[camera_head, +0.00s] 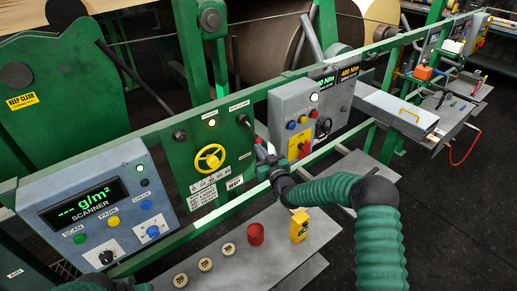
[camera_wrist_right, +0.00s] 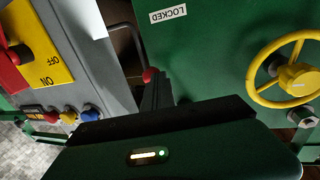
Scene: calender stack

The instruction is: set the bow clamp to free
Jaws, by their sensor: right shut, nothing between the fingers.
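The green panel (camera_head: 181,150) carries a yellow handwheel (camera_head: 210,157), which also shows in the right wrist view (camera_wrist_right: 290,74). A label reading LOCKED (camera_wrist_right: 168,13), upside down, is on the green panel in the right wrist view. A red knob (camera_wrist_right: 150,75) shows at the tip of my right gripper (camera_wrist_right: 157,88); I cannot tell whether they touch. In the head view my right gripper (camera_head: 268,152) is at the panel's right edge, shut and empty. Which setting the bow clamp has is not clear. My left gripper's fingers are not visible.
The grey scanner box (camera_head: 98,208) stands left of the green panel. A grey box (camera_head: 302,115) with a yellow switch plate (camera_head: 300,142) is close on the right. The shelf below holds a red cup (camera_head: 256,233), a yellow device (camera_head: 299,226) and several round pieces.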

